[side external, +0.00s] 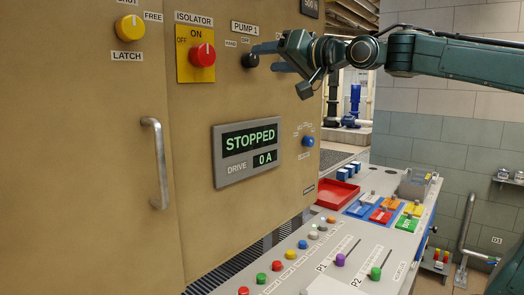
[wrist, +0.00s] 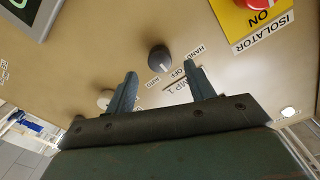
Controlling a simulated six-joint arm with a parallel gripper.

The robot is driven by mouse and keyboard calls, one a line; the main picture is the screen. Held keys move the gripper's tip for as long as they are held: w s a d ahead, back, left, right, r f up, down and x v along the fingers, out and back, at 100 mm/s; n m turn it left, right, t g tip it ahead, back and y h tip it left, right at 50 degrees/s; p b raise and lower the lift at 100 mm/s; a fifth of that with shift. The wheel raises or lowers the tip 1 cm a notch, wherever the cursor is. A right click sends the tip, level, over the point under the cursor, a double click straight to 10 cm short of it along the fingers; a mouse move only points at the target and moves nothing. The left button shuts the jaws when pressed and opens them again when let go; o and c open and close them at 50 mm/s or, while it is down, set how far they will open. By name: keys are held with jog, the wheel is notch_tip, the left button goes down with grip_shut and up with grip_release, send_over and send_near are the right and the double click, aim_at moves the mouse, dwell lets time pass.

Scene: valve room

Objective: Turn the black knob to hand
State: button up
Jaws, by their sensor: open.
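The black knob (side external: 250,60) is on the tan panel under the PUMP 1 label. My gripper (wrist: 161,68) is open, with one finger on each side of the knob in the picture and a gap to each. In the side view my gripper (side external: 264,57) is just right of the knob; contact cannot be told.
The red ISOLATOR knob (side external: 202,55) on its yellow plate is left of the black knob. The display (side external: 248,150) below reads STOPPED, 0 A. A yellow knob (side external: 130,28), a blue knob (side external: 308,141) and a door handle (side external: 155,163) also stick out. A console (side external: 390,245) stands below.

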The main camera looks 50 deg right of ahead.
aim_at(255, 60)
jog(key=shift+w+d, duration=0.1)
jog(key=shift+w, duration=2.15)
jog(key=c, duration=1)
